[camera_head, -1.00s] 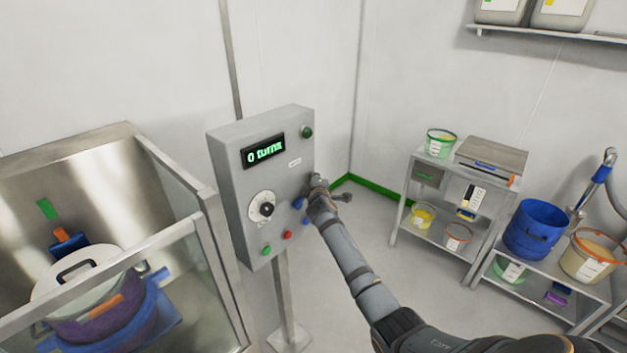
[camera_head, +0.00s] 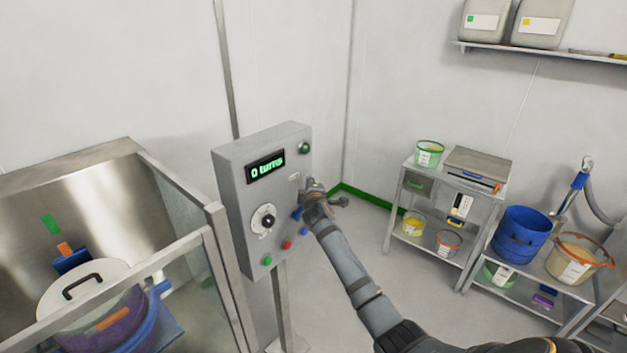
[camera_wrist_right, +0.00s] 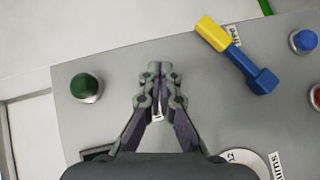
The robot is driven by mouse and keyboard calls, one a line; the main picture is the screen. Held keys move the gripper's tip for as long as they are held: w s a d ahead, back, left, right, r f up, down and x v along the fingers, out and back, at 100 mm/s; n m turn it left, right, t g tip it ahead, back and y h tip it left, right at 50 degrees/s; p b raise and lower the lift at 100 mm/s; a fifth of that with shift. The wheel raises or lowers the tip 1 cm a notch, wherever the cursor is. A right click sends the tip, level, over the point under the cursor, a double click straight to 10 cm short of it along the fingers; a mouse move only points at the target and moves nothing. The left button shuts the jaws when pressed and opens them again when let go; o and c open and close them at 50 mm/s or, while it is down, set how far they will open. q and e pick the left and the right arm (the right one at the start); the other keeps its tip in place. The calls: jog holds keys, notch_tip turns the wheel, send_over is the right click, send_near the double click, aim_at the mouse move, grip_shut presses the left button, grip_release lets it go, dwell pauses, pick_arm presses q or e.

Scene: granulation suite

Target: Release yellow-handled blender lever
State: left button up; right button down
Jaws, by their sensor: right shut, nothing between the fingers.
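The blender lever (camera_wrist_right: 238,55) shows in the right wrist view, with a yellow grip at its upper left end and a blue shaft running down to a blue block. It is mounted on the grey control box (camera_head: 232,190). My right gripper (camera_wrist_right: 160,68) is shut and empty, in front of the box face, to the left of the lever and apart from it in that view. In the head view my right gripper (camera_head: 312,186) is at the box's right edge and hides most of the lever; a bit of blue shows beside it. My left gripper is not in view.
The box carries a display (camera_head: 265,166) reading "0 turns", a dial (camera_head: 264,218), and green, red and blue buttons. A glass-sided enclosure (camera_head: 190,215) with a lidded pot stands at left. Shelves with buckets (camera_head: 523,232) stand at right. Floor between is clear.

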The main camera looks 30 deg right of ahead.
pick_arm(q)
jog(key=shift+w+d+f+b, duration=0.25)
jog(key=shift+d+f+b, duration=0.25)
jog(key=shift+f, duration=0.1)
pick_arm(e)
jog(key=s+r, duration=0.3)
jog(key=s, duration=0.2)
jog(key=shift+d+r, duration=0.2)
jog(key=shift+d, duration=0.05)
